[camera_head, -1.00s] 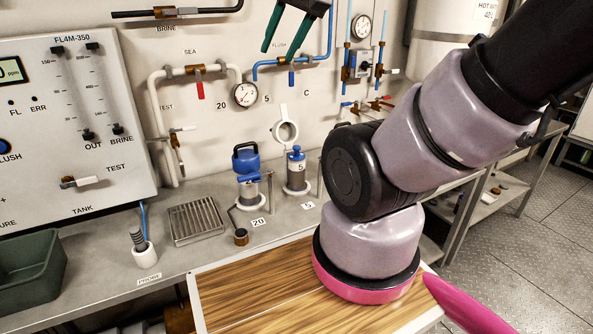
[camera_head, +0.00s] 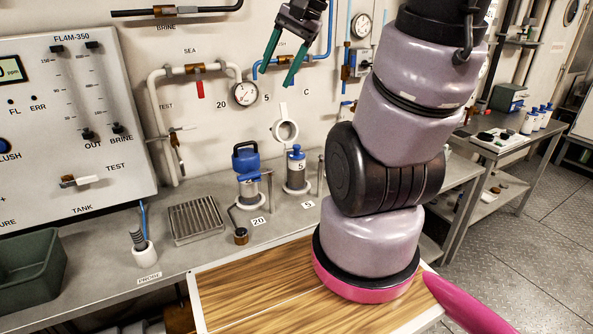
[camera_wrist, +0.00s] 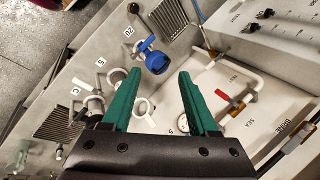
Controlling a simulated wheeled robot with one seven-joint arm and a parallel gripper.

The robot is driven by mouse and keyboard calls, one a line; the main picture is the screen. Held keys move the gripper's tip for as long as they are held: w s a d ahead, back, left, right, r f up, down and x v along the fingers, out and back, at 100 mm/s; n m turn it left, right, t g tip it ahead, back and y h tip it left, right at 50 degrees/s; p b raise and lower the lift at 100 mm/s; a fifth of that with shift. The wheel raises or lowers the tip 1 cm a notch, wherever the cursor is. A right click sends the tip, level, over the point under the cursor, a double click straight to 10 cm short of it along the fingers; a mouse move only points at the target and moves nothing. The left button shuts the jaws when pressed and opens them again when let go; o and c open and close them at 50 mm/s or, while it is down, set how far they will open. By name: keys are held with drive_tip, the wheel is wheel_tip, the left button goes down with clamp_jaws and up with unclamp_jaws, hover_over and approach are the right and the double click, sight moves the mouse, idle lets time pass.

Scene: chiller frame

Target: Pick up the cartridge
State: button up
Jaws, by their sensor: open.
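Two blue-topped cylinders that could be the cartridge stand in ring holders on the bench. One cylinder (camera_head: 249,187), with a large blue handled cap, is by the "20" label; its cap also shows in the wrist view (camera_wrist: 157,62). The other cylinder (camera_head: 296,172), grey with a small blue top and a "5" mark, stands just right of it. My gripper (camera_head: 279,72) is open, its green fingers apart and empty, above and behind these cylinders in the picture. In the wrist view the blue cap appears between and beyond the fingertips (camera_wrist: 159,78).
A pressure gauge (camera_head: 244,94), pipes and valves are on the wall behind. A slotted metal tray (camera_head: 197,220) and a probe in a white cup (camera_head: 144,253) are left on the bench. A green bin (camera_head: 30,270) is far left. The wooden board (camera_head: 255,290) in front is clear.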

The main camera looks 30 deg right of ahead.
drive_tip(key=w+d+f+m+g+y, duration=0.1)
drive_tip(key=w+d+f+m+y, duration=0.25)
drive_tip(key=w+f+m, duration=0.2)
drive_tip(key=m+t+y, duration=0.3)
drive_tip(key=m+t, duration=0.3)
drive_tip(key=m, duration=0.7)
approach(301, 155)
drive_tip(key=shift+h, duration=0.25)
drive_tip(key=x, duration=0.3)
drive_tip(key=r+x, duration=0.1)
drive_tip(key=x, duration=0.2)
drive_tip(key=r+x, duration=0.1)
drive_tip(key=x, duration=0.2)
drive_tip(key=shift+w+a, duration=0.35)
drive_tip(key=shift+a, duration=0.1)
clamp_jaws()
